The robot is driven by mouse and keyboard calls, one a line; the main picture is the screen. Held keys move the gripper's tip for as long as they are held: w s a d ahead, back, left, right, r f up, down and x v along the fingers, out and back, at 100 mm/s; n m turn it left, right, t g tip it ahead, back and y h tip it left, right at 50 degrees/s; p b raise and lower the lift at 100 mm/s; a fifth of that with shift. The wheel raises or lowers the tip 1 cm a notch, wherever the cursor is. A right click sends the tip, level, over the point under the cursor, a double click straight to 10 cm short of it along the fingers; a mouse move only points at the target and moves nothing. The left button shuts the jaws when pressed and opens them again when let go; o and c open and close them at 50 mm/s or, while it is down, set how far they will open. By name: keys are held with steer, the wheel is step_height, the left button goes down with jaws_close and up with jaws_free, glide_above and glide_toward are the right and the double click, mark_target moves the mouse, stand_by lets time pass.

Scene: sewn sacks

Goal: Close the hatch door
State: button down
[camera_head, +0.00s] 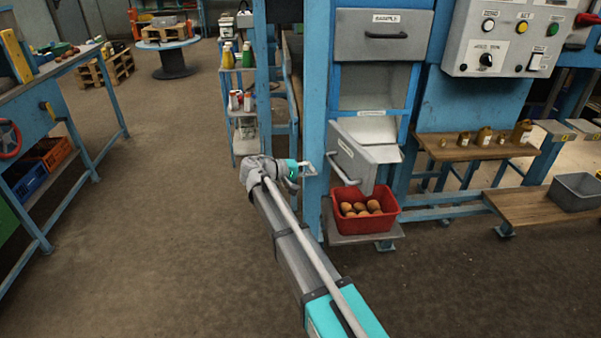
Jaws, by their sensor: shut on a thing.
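The hatch door (365,158) is a grey metal flap on the blue frame. It is tilted outward, and the pale chute opening (370,128) shows above it.
A red bin (384,217) with several round brown items sits below the hatch on a low shelf. A closed grey drawer (383,36) labelled sample is above. A control box (510,40) hangs at right. Open floor (165,200) lies to the left.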

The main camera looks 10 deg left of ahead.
steer(key=shift+b+x, duration=0.45)
steer(key=shift+x, duration=2.35)
